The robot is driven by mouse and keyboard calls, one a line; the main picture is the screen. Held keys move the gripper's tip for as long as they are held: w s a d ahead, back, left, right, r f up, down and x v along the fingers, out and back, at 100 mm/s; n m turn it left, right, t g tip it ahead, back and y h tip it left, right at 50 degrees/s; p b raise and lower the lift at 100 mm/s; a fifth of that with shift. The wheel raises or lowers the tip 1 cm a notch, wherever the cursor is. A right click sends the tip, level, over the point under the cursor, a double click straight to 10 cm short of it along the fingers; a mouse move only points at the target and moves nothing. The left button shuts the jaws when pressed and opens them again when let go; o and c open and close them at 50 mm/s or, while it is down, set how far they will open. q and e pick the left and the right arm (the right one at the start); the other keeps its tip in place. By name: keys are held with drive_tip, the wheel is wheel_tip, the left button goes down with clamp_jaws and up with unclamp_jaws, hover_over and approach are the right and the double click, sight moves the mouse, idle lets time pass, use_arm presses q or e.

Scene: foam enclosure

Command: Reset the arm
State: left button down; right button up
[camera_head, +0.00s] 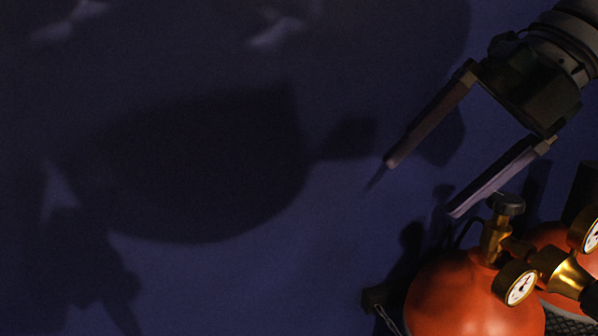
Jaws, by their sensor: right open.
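My right gripper (420,185) comes in from the upper right in the head view. Its two long fingers are spread apart and point down and to the left. Nothing is between them. The lower fingertip is just above and left of a black valve knob (507,204) in the picture; they look apart. My left gripper does not show.
An orange-red gas cylinder (462,296) with a brass valve and a round gauge (519,286) stands at the lower right. A second orange-red cylinder (547,236) and gauge are beside it. The dark blue surface (290,270) at left is bare, with large shadows on it.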

drive_tip(key=s+a+r+t+y+p, duration=0.1)
drive_tip(key=a+r+y, duration=0.15)
drive_tip(key=a, duration=0.35)
drive_tip(key=s+a+r+y, duration=0.1)
drive_tip(key=a+r+y, duration=0.1)
drive_tip(key=a+y, duration=0.3)
drive_tip(key=a+r+m+t+y+p, duration=0.1)
drive_tip(key=a+r+m+t+y, duration=0.4)
drive_tip(key=r, duration=0.3)
drive_tip(key=w+d+r+m+t+h+p, duration=0.1)
drive_tip(key=w+d+m+t+h, duration=0.2)
drive_tip(key=d+m+t+h, duration=0.8)
drive_tip(key=s+d+f+m+g+h+p, duration=0.2)
drive_tip(key=d+f+m+h, duration=0.3)
drive_tip(key=f+m+h, duration=0.45)
drive_tip(key=s+d+f+m+g, duration=0.1)
drive_tip(key=s+f+g, duration=0.3)
drive_tip(key=s, duration=0.4)
drive_tip(key=s+d+f+m+g+y, duration=0.1)
drive_tip(key=s+f+m+g, duration=0.2)
drive_tip(key=s+f+g, duration=0.2)
drive_tip(key=s+d+f+m+g+p, duration=0.1)
drive_tip(key=s+f+g, duration=0.3)
drive_tip(key=s, duration=0.7)
wheel_tip(320, 180, down, 3)
drive_tip(key=shift+d+r+m+g, duration=0.2)
drive_tip(key=shift+m+g, duration=0.2)
drive_tip(key=shift+m, duration=0.45)
